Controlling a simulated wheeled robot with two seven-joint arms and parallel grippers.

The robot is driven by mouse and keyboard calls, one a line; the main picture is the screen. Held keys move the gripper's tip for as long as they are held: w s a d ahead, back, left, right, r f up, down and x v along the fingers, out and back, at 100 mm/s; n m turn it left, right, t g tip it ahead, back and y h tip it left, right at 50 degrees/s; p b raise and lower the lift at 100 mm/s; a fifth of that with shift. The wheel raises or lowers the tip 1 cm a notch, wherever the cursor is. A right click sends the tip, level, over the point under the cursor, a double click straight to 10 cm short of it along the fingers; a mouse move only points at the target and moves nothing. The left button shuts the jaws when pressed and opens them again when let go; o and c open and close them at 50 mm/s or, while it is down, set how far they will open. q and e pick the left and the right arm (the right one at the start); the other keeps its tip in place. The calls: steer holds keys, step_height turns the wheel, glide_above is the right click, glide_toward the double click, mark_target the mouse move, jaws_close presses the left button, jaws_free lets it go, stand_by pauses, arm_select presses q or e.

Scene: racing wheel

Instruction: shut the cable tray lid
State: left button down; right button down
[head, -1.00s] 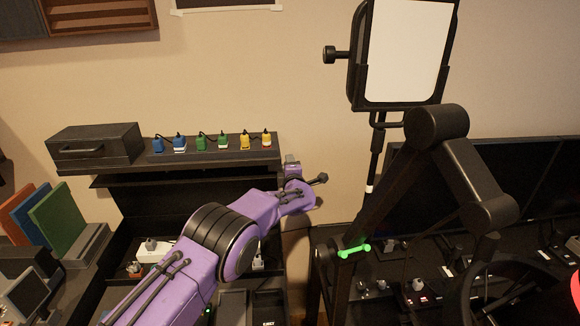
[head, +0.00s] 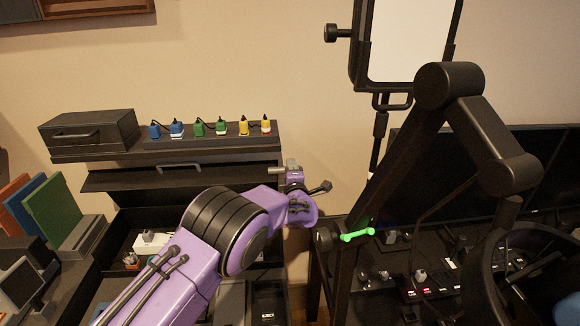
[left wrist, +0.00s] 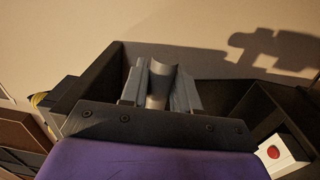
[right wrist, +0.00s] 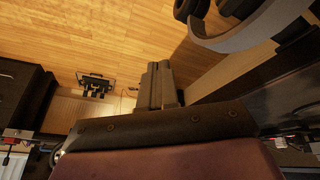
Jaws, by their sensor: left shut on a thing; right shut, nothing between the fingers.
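The cable tray lid (head: 125,180) seems to be the long dark flap under the top shelf at the left. It slopes outward, with a bar handle (head: 178,167) at its middle. My left gripper (head: 278,170) is near the right end of this flap, to the right of the handle. In the left wrist view its fingers (left wrist: 160,75) are apart around a grey rounded piece (left wrist: 157,92); I cannot tell what it belongs to. My right gripper (right wrist: 160,80) is shut and empty above the wooden floor. It does not show in the head view.
Colored plugs (head: 198,127) and a dark box (head: 90,132) stand on the top shelf (head: 215,144). A black jointed arm (head: 405,145) and screens (head: 545,165) fill the right. Headphones (right wrist: 245,25) show in the right wrist view.

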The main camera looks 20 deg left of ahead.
arm_select(q)
steer(key=s+d+f+b, duration=0.3)
steer(key=s+f, duration=0.3)
steer(key=s, duration=0.1)
steer(key=shift+f+b, duration=0.35)
steer(key=shift+f, duration=0.05)
steer(key=c, duration=1)
jaws_free()
steer(key=shift+w, duration=0.15)
steer(key=b+v, duration=0.2)
steer(key=v, duration=0.5)
steer(key=shift+s+f, duration=0.1)
steer(key=shift+s, duration=0.15)
